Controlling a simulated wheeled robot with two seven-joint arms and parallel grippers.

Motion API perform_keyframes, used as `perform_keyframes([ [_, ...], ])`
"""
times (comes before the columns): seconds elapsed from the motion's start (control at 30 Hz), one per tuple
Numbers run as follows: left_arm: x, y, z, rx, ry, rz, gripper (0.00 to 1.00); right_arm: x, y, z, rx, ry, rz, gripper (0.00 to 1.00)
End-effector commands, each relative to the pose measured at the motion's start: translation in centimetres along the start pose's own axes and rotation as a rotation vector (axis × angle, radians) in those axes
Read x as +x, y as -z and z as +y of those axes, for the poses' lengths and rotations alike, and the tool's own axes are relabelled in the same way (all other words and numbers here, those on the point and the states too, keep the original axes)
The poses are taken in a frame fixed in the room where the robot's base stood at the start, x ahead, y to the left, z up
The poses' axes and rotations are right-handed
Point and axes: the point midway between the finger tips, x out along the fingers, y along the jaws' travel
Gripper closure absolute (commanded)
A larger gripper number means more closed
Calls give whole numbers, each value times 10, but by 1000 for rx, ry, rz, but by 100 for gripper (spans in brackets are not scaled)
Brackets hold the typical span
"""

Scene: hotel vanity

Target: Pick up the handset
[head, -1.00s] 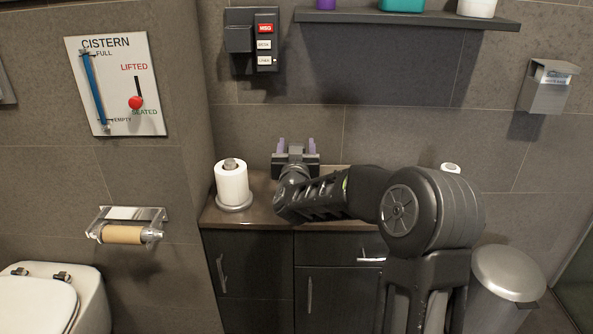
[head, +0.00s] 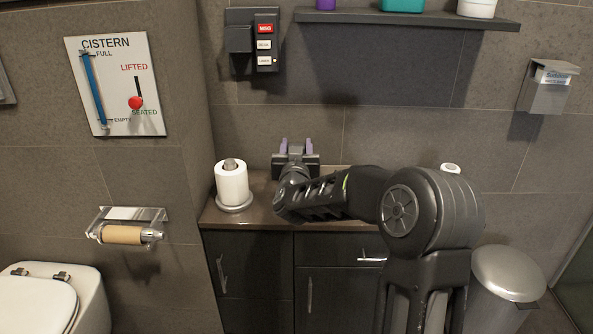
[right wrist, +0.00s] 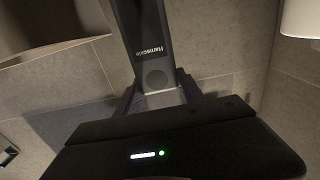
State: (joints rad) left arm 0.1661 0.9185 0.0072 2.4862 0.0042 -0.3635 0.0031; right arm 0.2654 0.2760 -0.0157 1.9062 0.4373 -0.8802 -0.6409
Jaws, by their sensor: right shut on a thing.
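In the head view my right gripper (head: 296,146) is just above the back of the counter, near the wall. I cannot make out the handset there. My left gripper is not in view.
A paper roll on a holder (head: 231,184) stands on the counter (head: 262,215) left of my gripper. A dark wall unit (head: 252,42) and a shelf (head: 410,19) with several containers are above. A bin (head: 505,275) stands at right.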

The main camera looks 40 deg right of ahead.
Motion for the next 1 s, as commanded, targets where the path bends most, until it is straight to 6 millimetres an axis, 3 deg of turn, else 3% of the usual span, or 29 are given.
perform_keyframes([
  [0.27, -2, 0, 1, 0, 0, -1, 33, 0, 5, 0, 1, 0, 2, 100],
  [0.47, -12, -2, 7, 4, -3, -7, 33, 0, 33, 0, 2, 0, 5, 100],
  [0.73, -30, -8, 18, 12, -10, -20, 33, 0, 86, 0, 3, 0, 5, 100],
  [1.0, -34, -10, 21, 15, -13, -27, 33, 0, 101, 0, -1, 0, 1, 100],
])
